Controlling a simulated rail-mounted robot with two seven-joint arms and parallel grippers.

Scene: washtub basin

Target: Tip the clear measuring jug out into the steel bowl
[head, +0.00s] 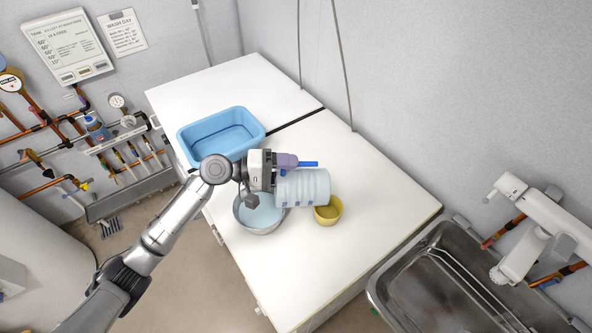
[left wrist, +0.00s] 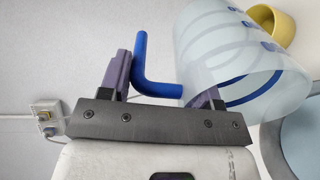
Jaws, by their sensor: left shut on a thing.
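The clear measuring jug (head: 308,188), with blue marks and a blue handle, is tipped onto its side above the table. My left gripper (head: 290,162) has purple fingers and is shut on its handle. In the left wrist view the blue handle (left wrist: 142,68) shows between the fingers, beside the jug's cloudy wall (left wrist: 245,62). The steel bowl (head: 242,223) stands on the table below and left of the jug, with pale blue in it. Part of the bowl's pale blue inside (left wrist: 302,142) shows in the left wrist view. I cannot tell whether liquid remains in the jug. My right gripper is out of view.
A blue tub (head: 190,145) sits behind my left wrist. A steel sink (head: 400,285) is at the lower right.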

